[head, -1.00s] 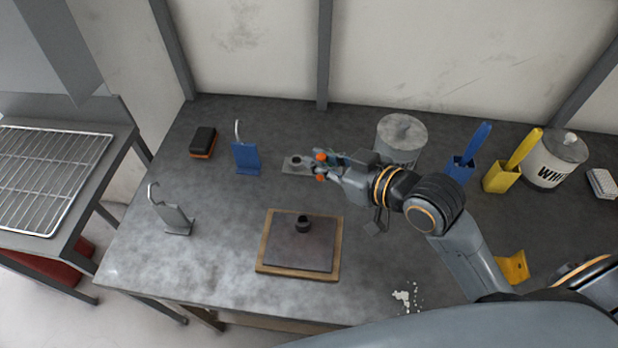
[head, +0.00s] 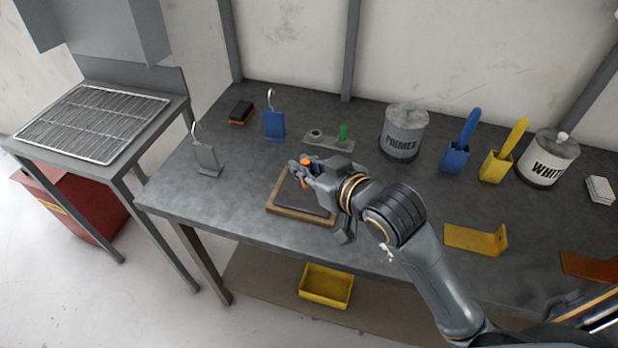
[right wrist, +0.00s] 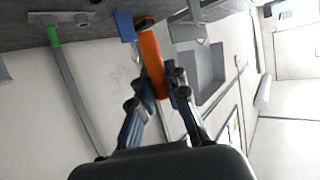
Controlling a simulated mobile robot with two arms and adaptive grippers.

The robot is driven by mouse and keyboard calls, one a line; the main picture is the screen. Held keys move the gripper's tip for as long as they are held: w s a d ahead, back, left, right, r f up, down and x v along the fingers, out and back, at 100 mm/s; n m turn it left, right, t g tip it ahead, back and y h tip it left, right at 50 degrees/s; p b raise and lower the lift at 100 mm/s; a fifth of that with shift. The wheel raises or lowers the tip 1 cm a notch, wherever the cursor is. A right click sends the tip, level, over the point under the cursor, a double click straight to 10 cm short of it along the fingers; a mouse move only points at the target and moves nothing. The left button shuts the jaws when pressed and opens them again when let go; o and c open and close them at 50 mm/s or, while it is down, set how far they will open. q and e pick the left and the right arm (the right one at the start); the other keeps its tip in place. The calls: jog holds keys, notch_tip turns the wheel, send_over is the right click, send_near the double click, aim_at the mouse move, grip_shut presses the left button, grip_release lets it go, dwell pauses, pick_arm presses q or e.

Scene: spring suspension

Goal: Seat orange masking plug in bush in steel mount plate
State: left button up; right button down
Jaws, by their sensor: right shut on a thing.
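My right gripper (head: 300,168) is shut on the orange masking plug (head: 306,160), above the far left part of a wood-edged board. The plug also shows between the fingers in the right wrist view (right wrist: 152,62). I cannot tell how far the plug is above the plate. My left gripper is not in view.
Behind the board lies a grey strip (head: 330,148) with a green plug (head: 343,131) and a dark round piece. Grey (head: 207,160) and blue (head: 274,125) hooked stands are to the left. A PRIMER can (head: 403,132) and brush holders stand at the back right.

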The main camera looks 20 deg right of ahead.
jog(key=w+d+f, duration=0.1)
jog(key=w+f, duration=0.1)
jog(key=w, duration=0.1)
jog(key=w+d+f, duration=0.1)
jog(key=w+f, duration=0.2)
jog(key=w+d+f+p, duration=0.1)
jog(key=w+d+f, duration=0.1)
jog(key=w, duration=0.1)
jog(key=shift+w+d+f, duration=0.1)
jog(key=shift+w+f, duration=0.2)
jog(key=shift+f, duration=0.1)
jog(key=shift+w+d+f, duration=0.1)
jog(key=shift+w+f, duration=0.05)
jog(key=shift+f, duration=0.1)
notch_tip(320, 180, down, 2)
jog(key=shift+w+f+p, duration=0.1)
jog(key=shift+p, duration=0.4)
jog(key=shift+f, duration=0.6)
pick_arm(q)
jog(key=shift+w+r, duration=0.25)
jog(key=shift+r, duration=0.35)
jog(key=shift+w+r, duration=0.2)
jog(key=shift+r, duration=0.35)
pick_arm(e)
jog(key=shift+f, duration=0.1)
